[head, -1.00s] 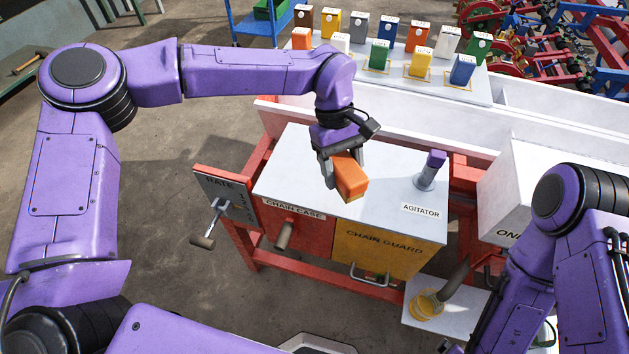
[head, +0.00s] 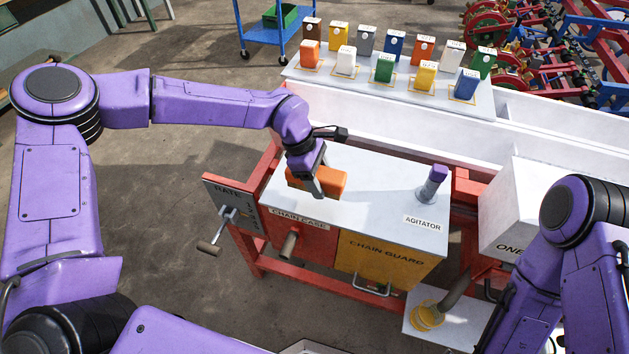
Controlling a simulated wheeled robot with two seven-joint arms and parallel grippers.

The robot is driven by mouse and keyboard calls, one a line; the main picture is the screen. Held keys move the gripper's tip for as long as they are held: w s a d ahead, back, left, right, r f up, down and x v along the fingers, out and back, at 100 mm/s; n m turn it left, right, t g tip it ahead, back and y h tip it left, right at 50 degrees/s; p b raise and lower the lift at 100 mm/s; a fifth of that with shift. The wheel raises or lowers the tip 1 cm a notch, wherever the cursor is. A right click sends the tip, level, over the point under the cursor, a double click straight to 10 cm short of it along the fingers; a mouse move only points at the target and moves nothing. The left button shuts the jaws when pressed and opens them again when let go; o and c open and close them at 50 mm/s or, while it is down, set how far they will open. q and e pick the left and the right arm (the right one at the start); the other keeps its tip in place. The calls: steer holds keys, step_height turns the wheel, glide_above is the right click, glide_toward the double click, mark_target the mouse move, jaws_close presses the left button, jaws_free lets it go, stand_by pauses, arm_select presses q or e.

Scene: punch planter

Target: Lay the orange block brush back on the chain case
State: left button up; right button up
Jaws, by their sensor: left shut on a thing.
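The orange block brush (head: 331,184) is in my left gripper (head: 318,187), over the left part of the chain case's pale grey top (head: 385,205). The gripper comes down from above and its fingers are shut on the brush. The brush lies about level, its long side running left to right. I cannot tell whether its underside touches the top. The chain case has a red front with a "CHAIN CASE" label (head: 299,219). My right gripper is not in view; only its arm shows at the right.
The yellow chain guard (head: 382,264) is below. The rate plate (head: 232,205) with its crank is at the left. A white hopper wall (head: 400,135) runs behind. The middle of the top is clear.

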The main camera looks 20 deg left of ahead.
arm_select(q)
steer(key=f, duration=0.1)
steer(key=a+f+p, duration=0.1)
steer(key=f, duration=0.1)
steer(key=w+f+p, duration=0.1)
steer(key=f, duration=0.1)
steer(key=shift+a+f, duration=0.1)
steer(key=shift+a, duration=0.2)
steer(key=shift+w+f, duration=0.1)
steer(key=shift+f, duration=0.05)
steer(key=o, duration=0.7)
steer(key=shift+f, duration=0.1)
steer(key=shift+c, duration=0.2)
steer(key=o, duration=0.4)
steer(key=shift+c, duration=0.2)
